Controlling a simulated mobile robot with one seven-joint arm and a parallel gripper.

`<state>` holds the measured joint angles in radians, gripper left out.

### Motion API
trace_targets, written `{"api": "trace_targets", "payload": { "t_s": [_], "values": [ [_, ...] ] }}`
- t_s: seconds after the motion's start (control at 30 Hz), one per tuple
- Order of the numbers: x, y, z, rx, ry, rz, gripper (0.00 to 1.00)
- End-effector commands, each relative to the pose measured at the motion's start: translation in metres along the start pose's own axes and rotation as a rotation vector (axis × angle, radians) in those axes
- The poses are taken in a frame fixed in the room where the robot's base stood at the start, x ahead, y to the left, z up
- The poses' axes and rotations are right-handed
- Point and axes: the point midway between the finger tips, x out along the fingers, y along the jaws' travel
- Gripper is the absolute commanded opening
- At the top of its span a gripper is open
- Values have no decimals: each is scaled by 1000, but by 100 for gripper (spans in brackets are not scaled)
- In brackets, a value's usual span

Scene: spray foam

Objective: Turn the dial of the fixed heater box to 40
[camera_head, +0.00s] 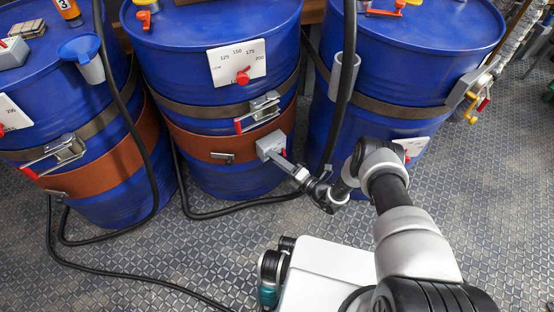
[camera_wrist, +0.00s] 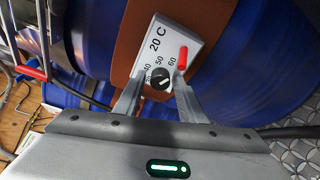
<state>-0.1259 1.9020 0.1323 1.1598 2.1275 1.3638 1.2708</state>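The heater box (camera_head: 270,145) is a small grey box on the brown band around the middle blue drum. In the wrist view the heater box face (camera_wrist: 166,37) is white, reads "20 C", and has marks 40, 50 and 60. Its round black dial (camera_wrist: 160,79) has a light pointer line; I cannot tell exactly which mark it points to. A red lever (camera_wrist: 182,58) is beside the 60 mark. My gripper (camera_wrist: 160,84) is open, its fingers on either side of the dial with small gaps visible. It also shows at the box in the head view (camera_head: 287,161).
Blue drums stand left (camera_head: 95,200) and right (camera_head: 390,60) of the middle one. Black hoses (camera_head: 125,95) hang down and lie on the metal floor. A red-handled clamp (camera_head: 260,112) is just above the box. A white dial plate (camera_head: 238,63) is higher up.

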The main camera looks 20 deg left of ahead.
Motion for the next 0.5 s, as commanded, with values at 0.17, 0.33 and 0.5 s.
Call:
{"api": "trace_targets", "payload": {
  "t_s": [0.17, 0.33, 0.5],
  "values": [
    [0, 0, 0, 0, 0, 0, 5],
    [0, 0, 0, -3, -1, -1, 1],
    [0, 0, 1, -37, -3, -8, 1]
  ]
}}
